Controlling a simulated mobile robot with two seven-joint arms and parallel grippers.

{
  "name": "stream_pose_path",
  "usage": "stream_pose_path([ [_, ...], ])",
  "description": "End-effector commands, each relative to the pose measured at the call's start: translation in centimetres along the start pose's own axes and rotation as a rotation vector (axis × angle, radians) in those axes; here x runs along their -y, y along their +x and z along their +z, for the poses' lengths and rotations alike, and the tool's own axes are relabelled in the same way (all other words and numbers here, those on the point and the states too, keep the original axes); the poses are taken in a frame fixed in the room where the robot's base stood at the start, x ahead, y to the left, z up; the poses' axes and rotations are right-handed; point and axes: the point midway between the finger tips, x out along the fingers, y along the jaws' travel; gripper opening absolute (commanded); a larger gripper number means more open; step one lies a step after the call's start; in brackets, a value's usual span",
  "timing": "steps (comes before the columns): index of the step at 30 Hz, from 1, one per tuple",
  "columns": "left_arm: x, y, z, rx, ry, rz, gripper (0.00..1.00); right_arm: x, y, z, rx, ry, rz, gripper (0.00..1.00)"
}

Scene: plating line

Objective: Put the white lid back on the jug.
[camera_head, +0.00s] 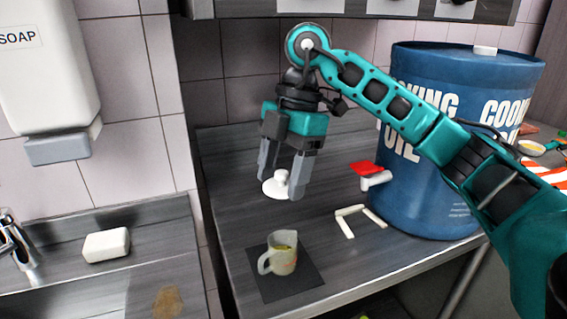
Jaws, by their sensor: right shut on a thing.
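The white lid (274,191) with its round knob is between the fingertips of my right gripper (284,179), which is shut on it. I cannot tell for sure whether the lid is clear of the counter. The jug (283,263) stands upright and open at the front, with something yellowish inside and its handle to the left. It is on a dark square mat (310,279). The lid is behind the jug and apart from it. My left gripper is not in view.
A large blue cooking oil drum (410,205) with a red-handled tap (367,168) stands right, behind my right arm. A white bracket-like piece (349,211) lies before it. A sink area with soap bar (106,245) and dispenser (45,65) is left.

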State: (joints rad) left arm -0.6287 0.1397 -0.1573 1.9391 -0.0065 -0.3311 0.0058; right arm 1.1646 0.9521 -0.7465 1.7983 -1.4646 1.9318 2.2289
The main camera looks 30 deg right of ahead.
Motion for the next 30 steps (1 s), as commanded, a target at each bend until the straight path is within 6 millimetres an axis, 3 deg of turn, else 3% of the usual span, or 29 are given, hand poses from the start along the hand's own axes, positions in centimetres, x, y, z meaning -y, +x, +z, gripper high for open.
stream_pose_path([
  [11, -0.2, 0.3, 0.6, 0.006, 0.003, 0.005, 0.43, 0.1, 3.5, 1.0, 0.001, 0.003, -0.001, 0.36],
  [30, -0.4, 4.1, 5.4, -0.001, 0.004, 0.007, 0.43, 0.0, 9.1, 2.5, 0.000, 0.001, 0.001, 0.36],
])
